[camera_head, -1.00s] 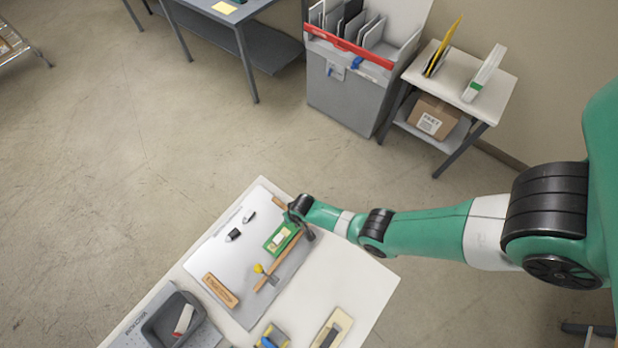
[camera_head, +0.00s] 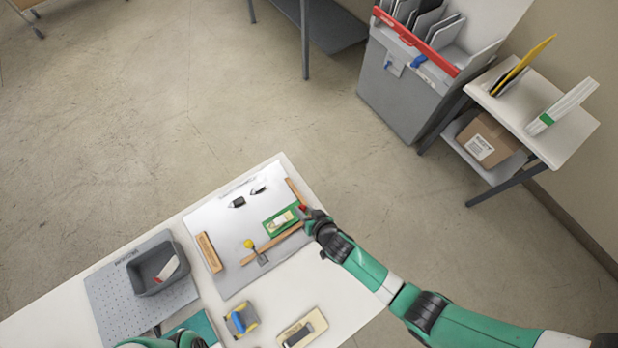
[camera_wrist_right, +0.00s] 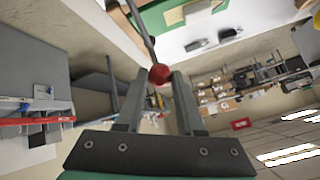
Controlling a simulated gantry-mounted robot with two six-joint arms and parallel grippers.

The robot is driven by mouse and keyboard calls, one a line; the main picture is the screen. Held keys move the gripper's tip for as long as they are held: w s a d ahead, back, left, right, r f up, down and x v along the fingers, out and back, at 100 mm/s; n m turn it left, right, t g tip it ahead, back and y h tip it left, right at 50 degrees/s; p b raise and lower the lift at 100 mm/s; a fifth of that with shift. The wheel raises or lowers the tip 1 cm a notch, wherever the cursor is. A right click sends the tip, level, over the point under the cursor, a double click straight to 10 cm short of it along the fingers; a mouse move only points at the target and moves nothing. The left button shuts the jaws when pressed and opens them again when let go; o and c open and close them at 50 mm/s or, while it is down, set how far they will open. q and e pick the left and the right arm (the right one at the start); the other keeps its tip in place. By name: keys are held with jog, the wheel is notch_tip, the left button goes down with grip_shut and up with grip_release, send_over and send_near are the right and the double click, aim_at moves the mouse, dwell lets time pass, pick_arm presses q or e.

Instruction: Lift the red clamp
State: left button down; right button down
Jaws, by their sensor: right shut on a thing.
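My right gripper (camera_head: 309,216) is at the far right corner of the white table, beside a green block on the white board. In the right wrist view, the fingers of the right gripper (camera_wrist_right: 158,82) are shut on the red clamp (camera_wrist_right: 160,74). Its round red end sits between the fingertips, and a thin grey rod runs up from it. In the head view only a small red bit of the clamp (camera_head: 303,208) shows by the gripper. I cannot tell whether it touches the board. My left arm shows in part at the bottom edge; its jaws are out of sight.
On the table are a green block (camera_head: 273,223), a wooden bar (camera_head: 209,252), a yellow-knobbed tool (camera_head: 249,244), a grey bin (camera_head: 141,276), a blue-and-yellow item (camera_head: 242,319) and a beige block (camera_head: 293,333). A grey cabinet (camera_head: 397,100) stands beyond.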

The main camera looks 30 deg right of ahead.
jog(key=c, duration=0.5)
grip_release()
jog(key=p+v, duration=0.3)
jog(key=v, duration=0.8)
jog(key=shift+s+r, duration=0.25)
jog(key=shift+s, duration=0.05)
